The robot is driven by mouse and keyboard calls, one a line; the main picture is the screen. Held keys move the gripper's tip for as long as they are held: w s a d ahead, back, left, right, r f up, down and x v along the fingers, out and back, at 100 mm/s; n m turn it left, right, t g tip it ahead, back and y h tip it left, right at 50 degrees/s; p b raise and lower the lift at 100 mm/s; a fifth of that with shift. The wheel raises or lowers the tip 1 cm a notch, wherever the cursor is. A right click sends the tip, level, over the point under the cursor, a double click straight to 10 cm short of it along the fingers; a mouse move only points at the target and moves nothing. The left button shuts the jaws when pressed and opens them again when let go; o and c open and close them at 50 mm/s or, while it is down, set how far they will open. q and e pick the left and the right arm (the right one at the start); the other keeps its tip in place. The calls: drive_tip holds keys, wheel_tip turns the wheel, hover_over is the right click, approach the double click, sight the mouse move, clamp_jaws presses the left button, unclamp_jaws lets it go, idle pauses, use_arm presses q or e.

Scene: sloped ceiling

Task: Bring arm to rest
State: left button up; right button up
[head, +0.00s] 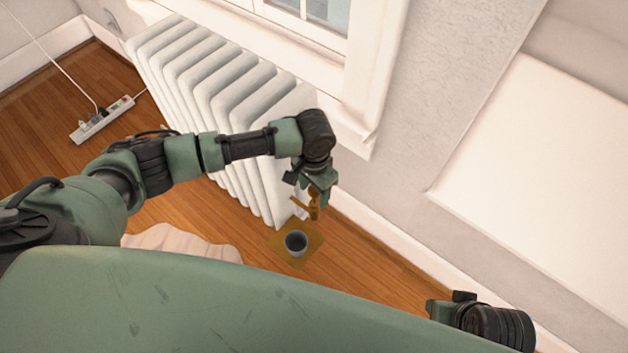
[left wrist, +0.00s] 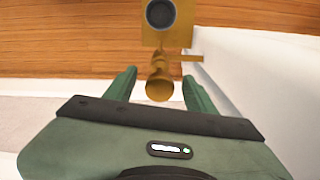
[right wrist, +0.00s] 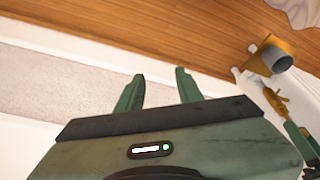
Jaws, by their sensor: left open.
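My left gripper (head: 313,187) is at the end of my left arm, stretched out in front of the radiator's near end. It is open. In the left wrist view a brass-coloured, valve-like fitting (left wrist: 159,88) shows between its two fingers, with a gap on both sides. I cannot tell how far below the fingertips it is. My right gripper (right wrist: 159,75) has its fingers apart with nothing between them, over a pale strip near the floor. In the head view only part of my right wrist shows, at the lower right.
A white radiator (head: 215,85) stands along the wall under a window. A grey cup (head: 296,243) is on a gold square plate (head: 281,248) near the floor. A power strip (head: 102,118) with a cable lies at the left. Pale cloth (head: 180,241) lies on the wooden floor.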

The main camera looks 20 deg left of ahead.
use_arm(q)
wheel_tip(320, 180, up, 5)
drive_tip(key=shift+f+p, duration=0.1)
drive_tip(key=shift+p, duration=0.55)
drive_tip(key=shift+r, duration=0.5)
use_arm(e)
wheel_tip(320, 180, down, 7)
drive_tip(key=shift+w+r, duration=0.2)
drive_tip(key=shift+w, duration=0.1)
